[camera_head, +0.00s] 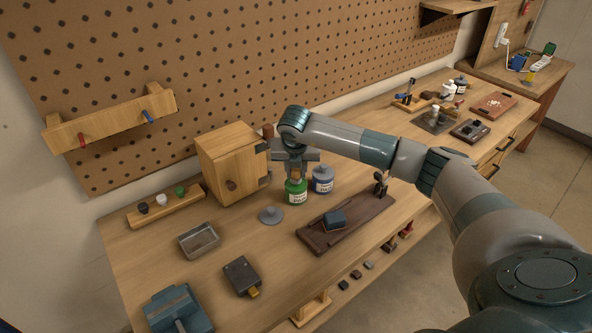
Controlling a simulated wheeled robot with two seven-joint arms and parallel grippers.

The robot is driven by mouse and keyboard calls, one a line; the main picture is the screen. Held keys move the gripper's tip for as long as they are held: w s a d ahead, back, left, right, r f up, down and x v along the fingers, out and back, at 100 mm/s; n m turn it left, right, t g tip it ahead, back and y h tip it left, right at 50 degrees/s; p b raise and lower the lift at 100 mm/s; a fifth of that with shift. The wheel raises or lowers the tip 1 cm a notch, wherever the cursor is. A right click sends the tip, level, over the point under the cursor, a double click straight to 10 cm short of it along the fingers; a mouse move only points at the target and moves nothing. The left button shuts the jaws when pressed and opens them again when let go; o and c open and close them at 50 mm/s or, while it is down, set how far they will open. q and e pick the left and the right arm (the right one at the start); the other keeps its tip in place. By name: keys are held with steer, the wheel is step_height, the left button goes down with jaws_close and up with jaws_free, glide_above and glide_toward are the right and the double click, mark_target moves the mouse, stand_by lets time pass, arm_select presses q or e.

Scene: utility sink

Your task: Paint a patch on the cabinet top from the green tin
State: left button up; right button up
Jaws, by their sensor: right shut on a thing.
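A wooden cabinet (226,168) with a dark round knob stands at the back of the bench; its top is bare wood. The green tin (296,194) with a white label stands to its right, beside a blue tin (322,181). My right gripper (296,172) points down over the green tin's mouth, shut on a small tan thing that looks like a brush. The brush's lower end is at or inside the tin's mouth; how deep is hidden. My left gripper is not in view.
A grey round lid (271,215) lies in front of the tins. A dark board (345,224) with a blue block lies to the right. A metal tray (198,240), a dark box (242,275) and a blue dustpan-like thing (178,309) are at the front left. Pegboard stands behind.

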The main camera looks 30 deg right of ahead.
steer(key=shift+f+b, duration=0.5)
stand_by(0.8)
steer(key=shift+s+f+b, duration=0.1)
steer(key=shift+b, duration=0.25)
stand_by(2.2)
steer(key=shift+r+p, duration=0.4)
steer(key=shift+r, duration=0.5)
steer(key=shift+r+p, duration=0.9)
steer(key=shift+r, duration=1.8)
